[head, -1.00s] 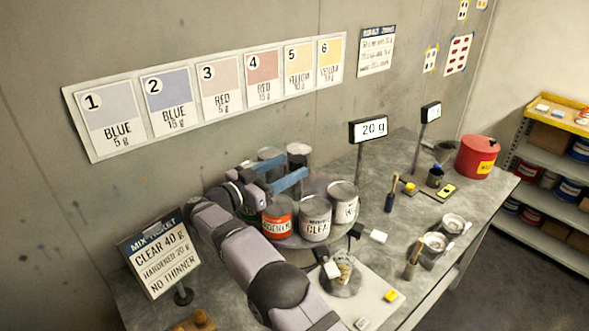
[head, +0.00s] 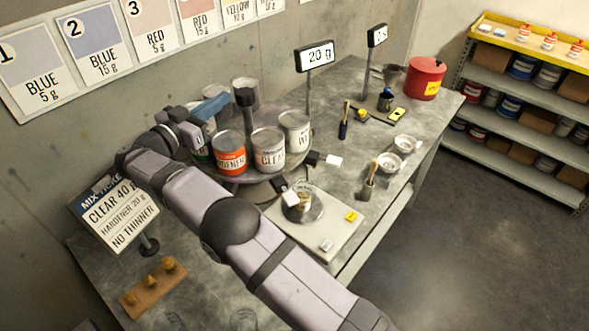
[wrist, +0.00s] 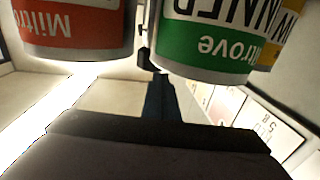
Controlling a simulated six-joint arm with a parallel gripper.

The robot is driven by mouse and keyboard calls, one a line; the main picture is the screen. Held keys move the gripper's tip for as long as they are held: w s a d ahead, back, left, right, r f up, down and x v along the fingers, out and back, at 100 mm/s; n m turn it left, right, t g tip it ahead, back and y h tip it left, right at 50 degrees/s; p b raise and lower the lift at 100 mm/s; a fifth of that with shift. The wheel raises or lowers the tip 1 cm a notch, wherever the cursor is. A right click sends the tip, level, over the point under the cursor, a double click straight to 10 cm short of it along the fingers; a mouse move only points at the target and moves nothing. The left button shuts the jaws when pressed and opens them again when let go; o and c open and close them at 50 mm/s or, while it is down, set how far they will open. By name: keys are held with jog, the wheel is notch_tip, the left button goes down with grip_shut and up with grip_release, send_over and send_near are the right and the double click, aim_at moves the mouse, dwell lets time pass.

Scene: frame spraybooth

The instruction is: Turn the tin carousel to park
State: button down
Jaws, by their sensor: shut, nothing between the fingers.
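The tin carousel (head: 250,178) is a round grey turntable on the bench with paint tins standing around its centre post. An orange-labelled hardener tin (head: 230,153), a clear tin (head: 268,149) and a white-labelled tin (head: 294,131) face the front. My gripper (head: 216,103), with blue fingers, is at the carousel's left rear side, shut and empty. In the wrist view the fingers (wrist: 160,97) point toward the gap between a red-labelled tin (wrist: 70,22) and the green thinner tin (wrist: 215,38). Whether they touch a tin is unclear.
A mix ticket sign (head: 115,212) stands at the front left, near a wooden block with knobs (head: 153,285). A scale (head: 303,208) with a cup sits right of the carousel. My arm crosses the front.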

jog(key=w+a+r+n+t+y+p, duration=0.1)
jog(key=w+a+r+n+t+y, duration=0.15)
jog(key=w+r, duration=0.2)
jog(key=w+d+r+n+y+b, duration=0.1)
jog(key=w+d+r+n+y, duration=0.1)
jog(key=w+d+n+y, duration=0.55)
jog(key=w+d+f+g+y+b, duration=0.1)
jog(key=d+f+g+y, duration=0.15)
jog(key=d, duration=0.55)
jog(key=w+d+f+g+y+b, duration=0.1)
jog(key=d+f, duration=0.2)
jog(key=d, duration=0.4)
jog(key=s+d+f+g+y+b, duration=0.1)
jog(key=s+d+f+g, duration=0.25)
jog(key=s, duration=0.55)
jog(key=s+d+f+g+y, duration=0.2)
jog(key=s+d, duration=0.3)
jog(key=s, duration=0.4)
jog(key=s+d+f+g+y+b, duration=0.1)
jog(key=s+d+f+g, duration=0.25)
jog(key=s, duration=0.55)
jog(key=s+a+r+n+g+y, duration=0.1)
jog(key=s+a+r+n+g, duration=0.15)
jog(key=s, duration=0.35)
jog(key=a+f+p, duration=0.6)
jog(key=a+f, duration=0.2)
jog(key=a, duration=0.1)
jog(key=shift+n, duration=0.45)
